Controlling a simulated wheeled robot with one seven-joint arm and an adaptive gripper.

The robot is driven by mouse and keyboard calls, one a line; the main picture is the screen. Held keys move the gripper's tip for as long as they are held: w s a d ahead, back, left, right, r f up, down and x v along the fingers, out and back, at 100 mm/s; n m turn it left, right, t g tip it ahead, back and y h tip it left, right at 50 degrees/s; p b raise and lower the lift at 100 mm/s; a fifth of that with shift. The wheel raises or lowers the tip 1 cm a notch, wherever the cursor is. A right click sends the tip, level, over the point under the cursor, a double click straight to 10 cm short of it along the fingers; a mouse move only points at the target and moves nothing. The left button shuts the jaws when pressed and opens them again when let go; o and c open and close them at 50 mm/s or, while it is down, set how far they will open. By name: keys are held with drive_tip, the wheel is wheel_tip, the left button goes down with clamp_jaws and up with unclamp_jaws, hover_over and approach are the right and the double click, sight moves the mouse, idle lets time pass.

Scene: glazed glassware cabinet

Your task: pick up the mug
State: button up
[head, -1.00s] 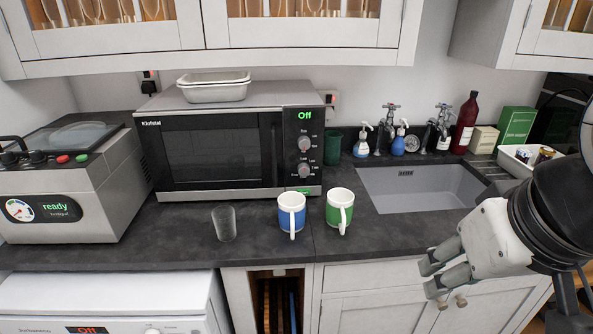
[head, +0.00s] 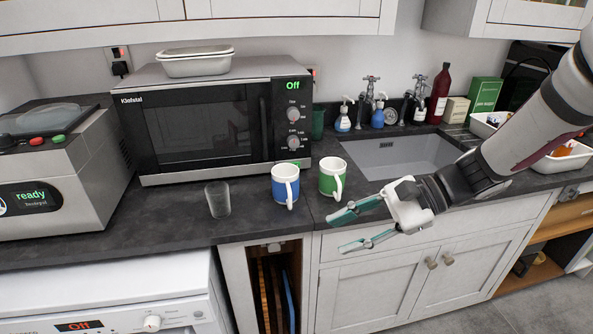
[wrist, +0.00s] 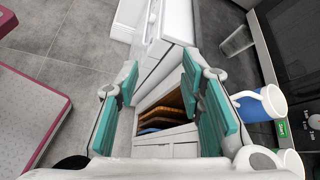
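Two mugs stand upright on the dark worktop in front of the microwave. One is a blue and white mug (head: 285,185), the other a green and white mug (head: 332,177) just to its right. Both handles face the front. My gripper (head: 345,230) is open and empty, in front of the worktop edge and to the lower right of the mugs, touching neither. In the wrist view my gripper (wrist: 160,95) shows its teal finger pads spread apart. The blue mug (wrist: 262,103) lies at the right there, outside the fingers, and the green mug (wrist: 290,162) is partly cut off below it.
A clear glass (head: 217,199) stands left of the blue mug. The microwave (head: 205,120) is close behind the mugs. The sink (head: 400,155) is to the right, with soap bottles and taps behind it. The worktop front between glass and microwave is clear.

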drive_tip(key=w+d+f+m+t+y+b, duration=0.1)
drive_tip(key=w+f+m+t+y, duration=0.2)
drive_tip(key=w+f+m, duration=0.3)
drive_tip(key=w+d+f+m+t+y+b, duration=0.15)
drive_tip(key=w+f+m+t, duration=0.25)
drive_tip(key=w, duration=0.4)
drive_tip(key=shift+m+y, duration=0.3)
drive_tip(key=shift+y, duration=0.05)
drive_tip(key=p+x, duration=0.1)
drive_tip(key=x, duration=1.1)
drive_tip(key=shift+a+r, duration=0.2)
drive_tip(key=shift+a, duration=0.05)
drive_tip(key=shift+w+a, duration=0.25)
drive_tip(key=shift+a, duration=0.25)
clamp_jaws()
